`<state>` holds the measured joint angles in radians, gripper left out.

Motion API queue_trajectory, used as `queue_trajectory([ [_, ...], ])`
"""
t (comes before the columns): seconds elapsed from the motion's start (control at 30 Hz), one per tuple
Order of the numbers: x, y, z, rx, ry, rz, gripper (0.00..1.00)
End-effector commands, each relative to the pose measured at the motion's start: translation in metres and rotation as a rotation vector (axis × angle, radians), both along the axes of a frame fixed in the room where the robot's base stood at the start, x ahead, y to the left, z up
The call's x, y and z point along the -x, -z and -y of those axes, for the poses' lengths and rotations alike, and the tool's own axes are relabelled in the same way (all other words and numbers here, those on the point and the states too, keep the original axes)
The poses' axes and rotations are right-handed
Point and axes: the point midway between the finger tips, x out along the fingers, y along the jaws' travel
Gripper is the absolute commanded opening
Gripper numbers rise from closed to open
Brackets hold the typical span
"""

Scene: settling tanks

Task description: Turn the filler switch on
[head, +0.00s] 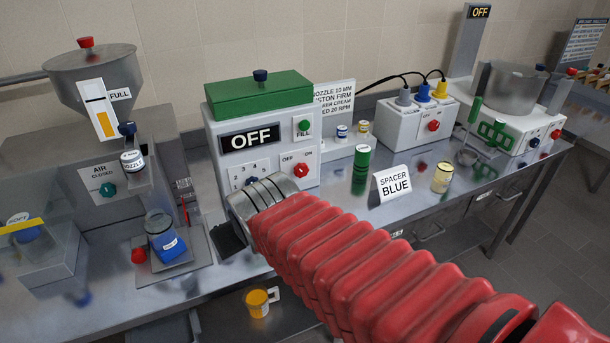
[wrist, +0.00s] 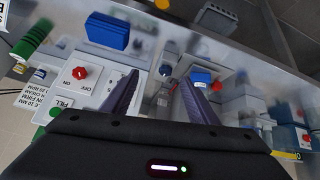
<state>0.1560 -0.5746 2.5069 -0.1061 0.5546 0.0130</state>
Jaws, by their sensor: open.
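The filler box (head: 255,150) has a green lid and a front display reading OFF. Its filler switch (head: 301,170) is a red knob on a white plate marked OFF on the left and ON on the right. A green FILL button (head: 304,125) is above it.
A hopper machine (head: 93,85) with a green air knob (head: 107,189) stands left. A blue-filled beaker (head: 163,236) is nearby. Right are a green cylinder (head: 362,158), a SPACER BLUE card (head: 393,183), a yellow jar (head: 442,177) and a plug box (head: 415,125).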

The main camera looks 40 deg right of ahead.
Motion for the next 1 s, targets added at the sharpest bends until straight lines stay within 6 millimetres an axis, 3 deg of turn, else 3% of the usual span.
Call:
queue_trajectory([
  [0.2, -0.046, 0.017, 0.065, 0.080, 0.070, 0.115, 0.54],
  [0.5, -0.085, 0.041, 0.141, 0.156, 0.104, 0.276, 0.54],
  [0.73, -0.096, 0.062, 0.189, 0.181, 0.106, 0.401, 0.54],
  [1.0, -0.090, 0.086, 0.229, 0.162, 0.100, 0.567, 0.54],
])
